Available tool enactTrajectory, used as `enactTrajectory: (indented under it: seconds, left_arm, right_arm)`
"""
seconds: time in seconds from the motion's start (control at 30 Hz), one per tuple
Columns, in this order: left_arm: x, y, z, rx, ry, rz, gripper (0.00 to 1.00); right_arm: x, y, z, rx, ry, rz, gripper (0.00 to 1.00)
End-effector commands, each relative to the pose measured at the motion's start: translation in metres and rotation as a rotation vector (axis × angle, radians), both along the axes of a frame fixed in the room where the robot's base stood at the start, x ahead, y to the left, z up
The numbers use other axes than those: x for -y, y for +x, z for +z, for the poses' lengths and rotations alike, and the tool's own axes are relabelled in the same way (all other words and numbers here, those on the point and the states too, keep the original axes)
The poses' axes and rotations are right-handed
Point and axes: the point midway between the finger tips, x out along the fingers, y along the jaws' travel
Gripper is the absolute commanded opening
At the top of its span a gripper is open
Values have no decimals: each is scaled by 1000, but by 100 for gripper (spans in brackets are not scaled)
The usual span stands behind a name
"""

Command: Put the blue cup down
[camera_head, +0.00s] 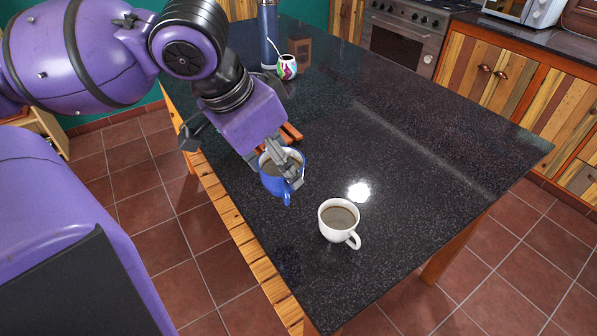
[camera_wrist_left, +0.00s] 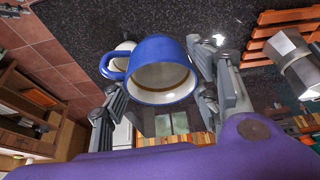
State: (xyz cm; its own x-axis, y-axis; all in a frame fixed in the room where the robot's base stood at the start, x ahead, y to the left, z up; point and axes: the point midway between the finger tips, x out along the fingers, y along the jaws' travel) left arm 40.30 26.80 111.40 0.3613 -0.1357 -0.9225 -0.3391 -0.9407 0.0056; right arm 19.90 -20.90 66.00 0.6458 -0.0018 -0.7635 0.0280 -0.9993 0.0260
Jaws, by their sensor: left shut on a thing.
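The blue cup (camera_head: 270,184) has a dark brown drink in it and is near the left edge of the black table (camera_head: 400,150). My left gripper (camera_head: 284,166) is shut on it, with its fingers at the cup's rim and side. In the left wrist view the blue cup (camera_wrist_left: 150,52) shows between the fingers of my left gripper (camera_wrist_left: 165,90), its handle to the left. I cannot tell whether its base touches the table. My right gripper is not in view.
A white cup (camera_head: 328,231) with a brown drink stands nearer the front. A wooden slatted rack (camera_head: 291,133) is behind the gripper; a metal pot (camera_wrist_left: 298,66) shows there in the wrist view. A blue flask (camera_head: 268,35) and patterned cup (camera_head: 287,71) stand farther back. The table's right side is clear.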

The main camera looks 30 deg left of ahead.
Motion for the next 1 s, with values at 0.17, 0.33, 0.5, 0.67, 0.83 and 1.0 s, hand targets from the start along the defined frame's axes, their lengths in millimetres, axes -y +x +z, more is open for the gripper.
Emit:
enactTrajectory:
  seconds: [0.17, 0.33, 0.5, 0.67, 0.83, 1.0]
  left_arm:
    - [-16, 33, -21, -7, 5, 5, 27]
    - [-32, 65, -41, -9, 5, 5, 27]
    - [-41, 87, -70, -6, 5, 2, 27]
    - [-45, 97, -80, -2, 4, 1, 27]
    - [-49, 104, -89, -2, 4, 1, 27]
    - [-49, 105, -115, -4, 3, 2, 27]
  right_arm:
    - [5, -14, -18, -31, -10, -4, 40]
    - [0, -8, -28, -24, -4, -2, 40]
    - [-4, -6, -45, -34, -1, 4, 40]
    - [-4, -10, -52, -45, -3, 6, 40]
    - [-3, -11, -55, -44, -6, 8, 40]
    - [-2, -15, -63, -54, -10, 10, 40]
